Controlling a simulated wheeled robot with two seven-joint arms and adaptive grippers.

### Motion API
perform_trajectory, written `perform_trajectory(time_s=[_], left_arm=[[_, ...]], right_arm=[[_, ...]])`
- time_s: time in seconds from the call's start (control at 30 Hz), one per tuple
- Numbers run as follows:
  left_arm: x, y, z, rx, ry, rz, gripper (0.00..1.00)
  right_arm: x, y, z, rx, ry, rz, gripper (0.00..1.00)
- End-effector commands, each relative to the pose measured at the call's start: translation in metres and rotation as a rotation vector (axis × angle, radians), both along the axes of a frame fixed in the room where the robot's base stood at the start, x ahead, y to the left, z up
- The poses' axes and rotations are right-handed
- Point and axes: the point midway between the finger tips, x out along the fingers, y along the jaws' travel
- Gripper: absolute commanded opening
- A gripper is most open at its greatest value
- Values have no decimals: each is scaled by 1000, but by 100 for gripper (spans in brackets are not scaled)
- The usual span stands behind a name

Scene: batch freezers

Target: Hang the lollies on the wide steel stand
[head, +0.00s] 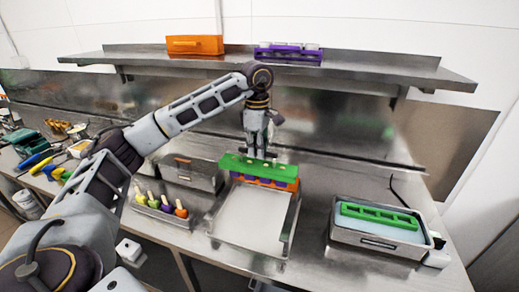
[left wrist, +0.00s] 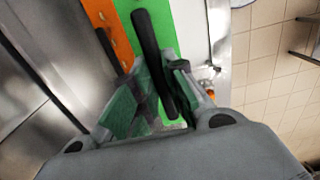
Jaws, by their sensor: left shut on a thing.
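My left gripper (head: 260,153) comes down from above and is shut on a green bar-shaped piece (head: 236,162). The green piece spans the rear of the wide steel stand (head: 289,222). Orange and purple parts (head: 265,182) show just under it; I cannot tell whether they hang from it or are separate. I cannot tell whether the green piece rests on the stand's rails or is just above them. In the left wrist view, the green piece (left wrist: 186,22) lies beside an orange strip (left wrist: 103,18), with a dark bar across the green near the fingers (left wrist: 160,105). My right gripper is out of view.
A steel bath (head: 375,243) with a green rack (head: 380,214) stands at right. A small tray of colourful lollies (head: 160,205) is left of the stand. A lidded steel box (head: 192,172) stands behind. An orange box (head: 195,45) and purple tray (head: 290,54) sit on the shelf above.

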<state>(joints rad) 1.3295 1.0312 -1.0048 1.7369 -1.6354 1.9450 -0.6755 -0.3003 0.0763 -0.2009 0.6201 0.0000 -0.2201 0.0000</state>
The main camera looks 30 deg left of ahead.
Motion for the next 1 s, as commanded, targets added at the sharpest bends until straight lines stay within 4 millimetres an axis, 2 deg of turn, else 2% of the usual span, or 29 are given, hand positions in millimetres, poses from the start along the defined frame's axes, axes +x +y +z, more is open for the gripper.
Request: perform_trajectory(time_s=[0.2,0.47,1.0], left_arm=[[0,0,1,-1,-1,0,0],[0,0,-2,0,-1,0,0],[0,0,-30,0,0,0,0]], right_arm=[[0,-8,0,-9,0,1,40],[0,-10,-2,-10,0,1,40],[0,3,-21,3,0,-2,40]])
